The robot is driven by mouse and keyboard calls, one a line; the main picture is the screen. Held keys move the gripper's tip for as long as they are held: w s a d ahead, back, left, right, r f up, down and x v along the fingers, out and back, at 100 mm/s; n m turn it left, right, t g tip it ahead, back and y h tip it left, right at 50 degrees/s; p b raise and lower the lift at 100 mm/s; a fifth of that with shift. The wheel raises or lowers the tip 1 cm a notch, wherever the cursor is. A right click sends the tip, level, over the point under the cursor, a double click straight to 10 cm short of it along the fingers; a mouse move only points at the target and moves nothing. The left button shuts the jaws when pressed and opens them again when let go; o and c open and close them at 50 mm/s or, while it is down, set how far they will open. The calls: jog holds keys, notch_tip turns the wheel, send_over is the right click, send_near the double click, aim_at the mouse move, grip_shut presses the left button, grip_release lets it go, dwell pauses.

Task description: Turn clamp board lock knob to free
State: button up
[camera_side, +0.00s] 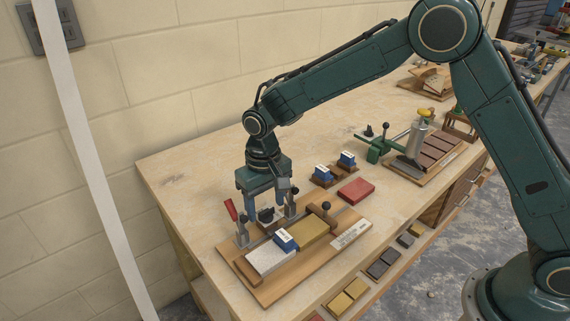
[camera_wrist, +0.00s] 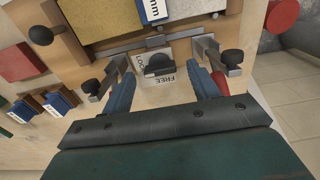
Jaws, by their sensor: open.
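The clamp board (camera_side: 260,292) is a wooden board on the bench. Its dark lock knob (camera_wrist: 159,64) sits on a pale plate (camera_wrist: 164,84) lettered LOCK and FREE, partly covered by the knob. The knob's grip looks roughly crosswise in the wrist view; which word it points to I cannot tell. The knob also shows in the side view (camera_side: 266,215). My gripper (camera_wrist: 162,76) is open, its blue fingers on either side of the knob, with gaps between. It points down over the board's back edge in the side view (camera_side: 267,216).
The board carries a grey block (camera_side: 271,261), a blue-labelled piece (camera_side: 286,240) and a yellow block (camera_side: 307,232). Metal clamps with dark knobs (camera_wrist: 232,58) flank the lock knob closely. A red handle (camera_side: 231,210) stands at the left. A red block (camera_side: 356,190) lies right of the board.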

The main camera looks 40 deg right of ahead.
jog(key=shift+f, duration=0.5)
jog(key=c, duration=1)
